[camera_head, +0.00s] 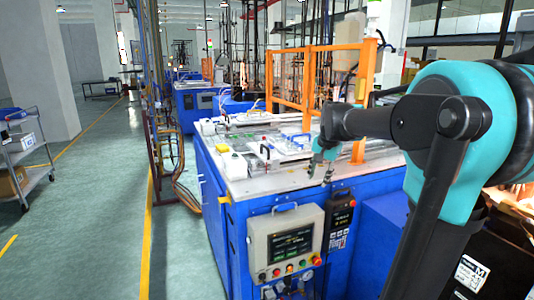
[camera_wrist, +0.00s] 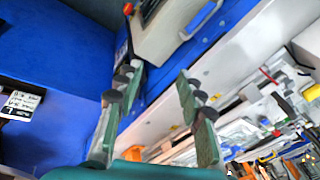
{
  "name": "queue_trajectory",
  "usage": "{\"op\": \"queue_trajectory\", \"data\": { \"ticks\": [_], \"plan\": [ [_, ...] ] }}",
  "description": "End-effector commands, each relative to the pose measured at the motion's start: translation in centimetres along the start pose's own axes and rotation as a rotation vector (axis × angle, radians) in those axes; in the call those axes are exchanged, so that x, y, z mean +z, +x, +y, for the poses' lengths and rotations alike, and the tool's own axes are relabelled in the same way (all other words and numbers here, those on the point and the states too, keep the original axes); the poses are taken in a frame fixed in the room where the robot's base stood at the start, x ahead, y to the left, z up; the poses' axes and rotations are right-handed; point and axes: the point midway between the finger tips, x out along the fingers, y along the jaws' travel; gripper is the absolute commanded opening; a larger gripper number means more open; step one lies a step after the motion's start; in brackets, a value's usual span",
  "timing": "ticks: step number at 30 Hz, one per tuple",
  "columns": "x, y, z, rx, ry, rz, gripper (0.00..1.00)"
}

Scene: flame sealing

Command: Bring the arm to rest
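My arm reaches in from the right of the head view and bends down at the front edge of the blue machine's worktop (camera_head: 250,183). My gripper (camera_head: 321,170) hangs with its fingers down, above the control panels. In the wrist view, my gripper (camera_wrist: 160,76) has its two green and grey fingers spread apart with nothing between them. The fingertips appear clear of the machine, though their exact distance from it is hard to tell.
A beige control box (camera_head: 285,242) and a dark panel (camera_head: 339,220) are on the machine's front. White fixtures (camera_head: 265,150) sit on the worktop, with an orange frame (camera_head: 362,100) behind. A cart (camera_head: 22,155) stands at the left. The green floor (camera_head: 95,220) between is free.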

Motion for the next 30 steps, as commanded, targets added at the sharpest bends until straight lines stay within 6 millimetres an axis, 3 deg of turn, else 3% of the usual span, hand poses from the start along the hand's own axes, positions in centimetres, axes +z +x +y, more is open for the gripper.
{"op": "queue_trajectory", "data": {
  "ticks": [3,9,15,20,30],
  "plan": [
    [5.0,4.1,5.2,0.008,-0.172,0.019,0.38],
    [13.5,9.8,13.9,0.026,-0.464,0.049,0.38],
    [19.6,13.0,20.0,0.043,-0.660,0.065,0.38],
    [21.4,13.8,21.9,0.049,-0.722,0.070,0.38],
    [21.5,13.9,22.0,0.049,-0.728,0.071,0.38]
  ]
}}
